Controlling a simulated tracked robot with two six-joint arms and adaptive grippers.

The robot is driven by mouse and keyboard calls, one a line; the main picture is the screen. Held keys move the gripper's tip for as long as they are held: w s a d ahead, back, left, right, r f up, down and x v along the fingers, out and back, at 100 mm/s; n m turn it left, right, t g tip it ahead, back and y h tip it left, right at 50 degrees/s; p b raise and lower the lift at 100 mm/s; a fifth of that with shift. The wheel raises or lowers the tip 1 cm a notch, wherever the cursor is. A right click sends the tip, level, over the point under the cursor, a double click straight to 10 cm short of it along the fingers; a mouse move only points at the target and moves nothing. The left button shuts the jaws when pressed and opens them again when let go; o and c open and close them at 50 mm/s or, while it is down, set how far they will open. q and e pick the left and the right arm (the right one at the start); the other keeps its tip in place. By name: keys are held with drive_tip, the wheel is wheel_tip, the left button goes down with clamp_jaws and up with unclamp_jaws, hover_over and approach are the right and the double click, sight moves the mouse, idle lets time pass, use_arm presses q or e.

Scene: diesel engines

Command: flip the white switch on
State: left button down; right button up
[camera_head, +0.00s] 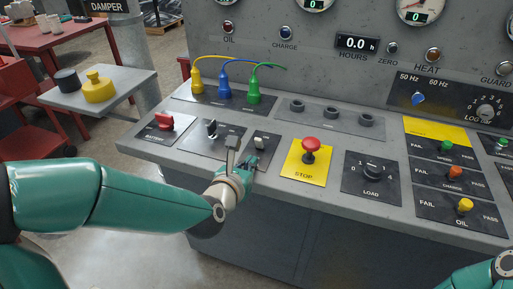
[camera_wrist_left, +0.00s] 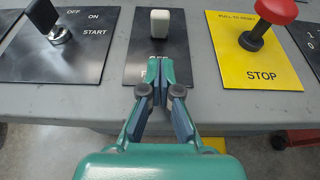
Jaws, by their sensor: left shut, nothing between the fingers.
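The white switch (camera_head: 260,143) is a small pale rocker or lever on a dark plate of the console, between the black start key and the stop button. It also shows in the left wrist view (camera_wrist_left: 160,24), standing up from its black plate (camera_wrist_left: 176,55). My left gripper (camera_head: 250,166) is shut and empty. Its fingertips (camera_wrist_left: 157,66) are over the near part of that plate, in front of the switch and apart from it in the wrist view. The label below the switch is partly hidden by the fingers. Of my right arm, only a part shows at the lower right; its gripper is out of view.
A red stop button (camera_head: 311,145) on a yellow plate stands to the right of the switch. A black key switch (camera_head: 211,128) and a red switch (camera_head: 165,122) are to the left. Yellow, blue and green plugs (camera_head: 225,88) with cables stand behind.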

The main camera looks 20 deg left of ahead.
sight(259, 145)
use_arm(q)
drive_tip(key=shift+w+r+p, duration=0.3)
drive_tip(key=shift+w+r, duration=0.15)
drive_tip(key=shift+w, duration=0.35)
drive_tip(key=shift+w+r+p, duration=0.3)
drive_tip(key=shift+w+r, duration=0.1)
drive_tip(key=shift+w, duration=0.35)
